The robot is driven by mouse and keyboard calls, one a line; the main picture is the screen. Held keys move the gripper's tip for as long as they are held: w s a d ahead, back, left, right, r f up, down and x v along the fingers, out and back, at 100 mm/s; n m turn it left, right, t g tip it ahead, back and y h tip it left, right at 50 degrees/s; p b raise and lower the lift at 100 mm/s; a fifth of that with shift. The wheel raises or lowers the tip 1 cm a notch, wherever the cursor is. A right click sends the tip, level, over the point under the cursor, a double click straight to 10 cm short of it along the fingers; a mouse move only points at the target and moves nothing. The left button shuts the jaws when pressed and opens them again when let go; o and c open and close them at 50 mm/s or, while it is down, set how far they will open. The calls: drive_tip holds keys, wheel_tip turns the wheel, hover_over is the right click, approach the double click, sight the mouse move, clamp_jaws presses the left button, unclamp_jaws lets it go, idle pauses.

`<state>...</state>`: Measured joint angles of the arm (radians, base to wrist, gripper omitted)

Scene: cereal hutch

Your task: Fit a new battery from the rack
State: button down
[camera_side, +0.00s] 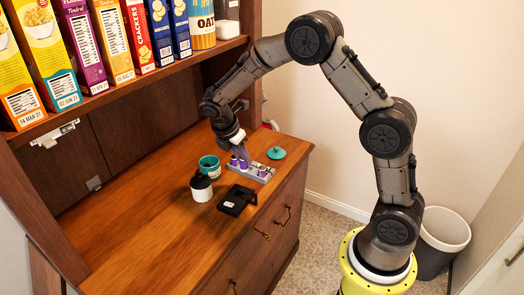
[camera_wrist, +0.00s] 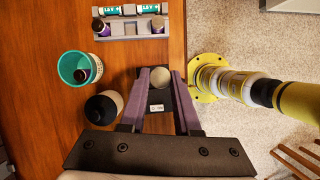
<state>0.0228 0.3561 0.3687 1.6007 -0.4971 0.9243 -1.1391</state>
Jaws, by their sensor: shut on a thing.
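My gripper (camera_wrist: 161,74) has purple fingers shut on a battery (camera_wrist: 159,79), whose pale round end shows between the fingertips. In the side view my gripper (camera_side: 243,163) hangs by the grey rack (camera_side: 252,171), with the held battery hard to make out. The rack (camera_wrist: 130,38) also shows at the top of the wrist view, with labelled green-and-white cells (camera_wrist: 112,10) in it. A black device (camera_side: 238,200) lies on the counter; part of it (camera_wrist: 157,106) shows behind the fingers in the wrist view. A teal cup (camera_wrist: 66,65) holds a purple battery (camera_wrist: 82,75).
A white jar with a black top (camera_side: 201,188) stands close to the cup (camera_side: 209,163) and the device. A teal lid (camera_side: 276,153) lies beyond the rack. Cereal boxes (camera_side: 88,45) fill the shelf above. The counter's left part (camera_side: 120,235) is clear.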

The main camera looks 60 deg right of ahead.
drive_tip(key=shift+w+a+f, duration=0.15)
drive_tip(key=shift+a+f, duration=0.2)
drive_tip(key=shift+f, duration=1.05)
drive_tip(key=shift+w+a+f, duration=0.2)
drive_tip(key=shift+a+f, duration=0.2)
drive_tip(key=shift+f, duration=0.95)
drive_tip(key=shift+w+a+f, duration=0.15)
drive_tip(key=shift+a+f, duration=0.2)
drive_tip(key=shift+f, duration=1.05)
drive_tip(key=shift+f, duration=1.15)
drive_tip(key=shift+c, duration=1.1)
unclamp_jaws()
drive_tip(key=shift+v, duration=2.55)
